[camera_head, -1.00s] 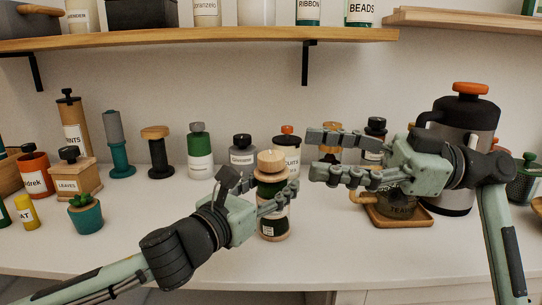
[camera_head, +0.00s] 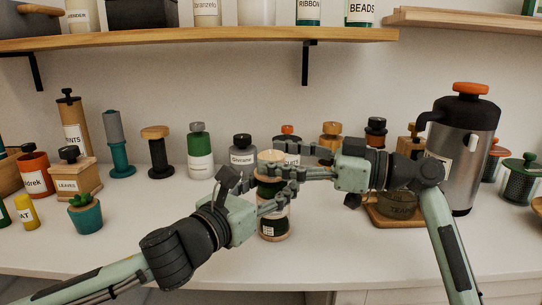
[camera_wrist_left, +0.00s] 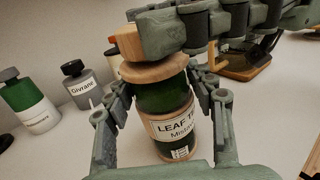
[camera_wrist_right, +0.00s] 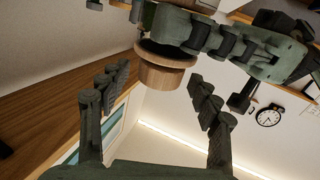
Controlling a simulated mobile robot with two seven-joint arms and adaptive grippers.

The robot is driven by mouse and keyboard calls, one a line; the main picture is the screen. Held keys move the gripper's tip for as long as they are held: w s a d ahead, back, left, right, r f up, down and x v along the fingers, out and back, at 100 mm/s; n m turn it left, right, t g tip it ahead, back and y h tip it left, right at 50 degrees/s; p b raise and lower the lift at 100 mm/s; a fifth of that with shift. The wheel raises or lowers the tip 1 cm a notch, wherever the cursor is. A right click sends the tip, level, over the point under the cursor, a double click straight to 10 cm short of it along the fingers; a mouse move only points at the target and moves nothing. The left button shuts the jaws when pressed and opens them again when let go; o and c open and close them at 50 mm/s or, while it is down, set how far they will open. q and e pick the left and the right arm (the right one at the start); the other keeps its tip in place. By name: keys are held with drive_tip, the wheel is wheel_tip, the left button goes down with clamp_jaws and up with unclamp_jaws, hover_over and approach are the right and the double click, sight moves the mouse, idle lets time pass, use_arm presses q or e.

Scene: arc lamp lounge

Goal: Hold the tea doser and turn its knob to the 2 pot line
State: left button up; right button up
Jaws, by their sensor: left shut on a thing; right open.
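The tea doser (camera_head: 274,222) is a dark green cylinder with a wooden collar and a wooden knob on top; it stands upright on the white counter. Its label, partly covered, reads "LEAF T..." in the left wrist view (camera_wrist_left: 172,131). My left gripper (camera_head: 277,203) is shut on its body. My right gripper (camera_head: 285,160) is open at the height of the wooden knob (camera_wrist_left: 130,42). In the right wrist view the knob (camera_wrist_right: 160,76) lies between and beyond the open fingers (camera_wrist_right: 160,90). The doser's line marks cannot be read.
Behind stand a grey bottle (camera_head: 243,152), a white and green bottle (camera_head: 200,152) and several other jars. A wooden tray (camera_head: 392,218) and a large steel dispenser (camera_head: 466,150) are at the right. A teal plant pot (camera_head: 86,217) is at the left. The front counter is clear.

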use_arm(q)
drive_tip(key=shift+f, duration=0.35)
use_arm(e)
drive_tip(key=shift+x, duration=0.85)
drive_tip(key=shift+c, duration=0.3)
drive_tip(key=c, duration=1.1)
drive_tip(key=shift+f+m+t+h, duration=0.1)
drive_tip(key=shift+m+t+h, duration=0.4)
drive_tip(key=shift+m+t, duration=0.65)
drive_tip(key=shift+n+t, duration=0.25)
drive_tip(key=o, duration=1.2)
drive_tip(key=shift+c, duration=0.2)
drive_tip(key=v, duration=1.2)
drive_tip(key=shift+s, duration=0.15)
